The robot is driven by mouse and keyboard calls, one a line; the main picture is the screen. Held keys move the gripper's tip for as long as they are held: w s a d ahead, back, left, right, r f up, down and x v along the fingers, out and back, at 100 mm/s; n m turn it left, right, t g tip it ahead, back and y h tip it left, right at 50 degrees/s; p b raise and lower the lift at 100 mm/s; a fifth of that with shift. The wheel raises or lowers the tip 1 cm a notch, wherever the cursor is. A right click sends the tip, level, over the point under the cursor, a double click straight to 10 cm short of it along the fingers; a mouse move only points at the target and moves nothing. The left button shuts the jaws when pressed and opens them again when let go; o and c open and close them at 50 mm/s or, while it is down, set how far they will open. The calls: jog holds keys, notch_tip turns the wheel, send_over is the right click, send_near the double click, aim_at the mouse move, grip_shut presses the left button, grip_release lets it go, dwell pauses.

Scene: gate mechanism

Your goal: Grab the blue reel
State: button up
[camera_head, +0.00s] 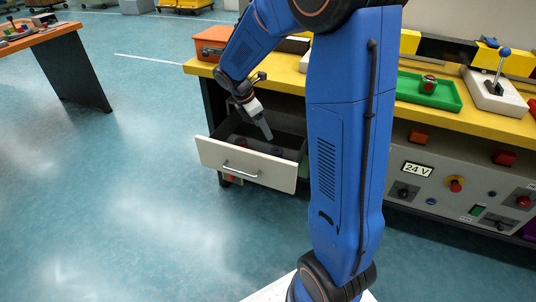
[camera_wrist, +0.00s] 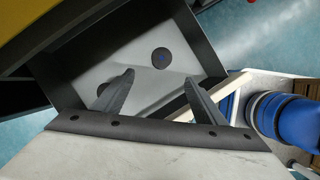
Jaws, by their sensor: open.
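A light-fronted drawer (camera_head: 225,158) stands open below the yellow worktop. In the wrist view, a dark round reel with a blue centre (camera_wrist: 161,58) lies on the drawer's grey floor (camera_wrist: 130,60), near its far side. My gripper (camera_wrist: 159,76) is open and empty, with a finger on either side below the reel in the picture. In the head view, my gripper (camera_head: 267,132) points down into the drawer, near small dark objects (camera_head: 277,152) whose colours are hard to tell.
The drawer's dark side walls rise close around my gripper, and the worktop (camera_head: 290,75) overhangs its back. An orange case (camera_head: 212,43), a green tray (camera_head: 445,91) and a lever box (camera_head: 497,95) stand on the worktop. The floor left of the drawer is clear.

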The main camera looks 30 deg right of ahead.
aim_at(276, 151)
jog(key=x, duration=1.1)
jog(key=shift+w+d+f, duration=0.15)
jog(key=shift+f, duration=0.25)
jog(key=shift+s+x, duration=0.2)
jog(key=shift+x, duration=1.25)
jog(key=shift+s+x, duration=0.2)
jog(key=shift+x, duration=1.25)
jog(key=shift+r, duration=0.1)
jog(key=c, duration=1.3)
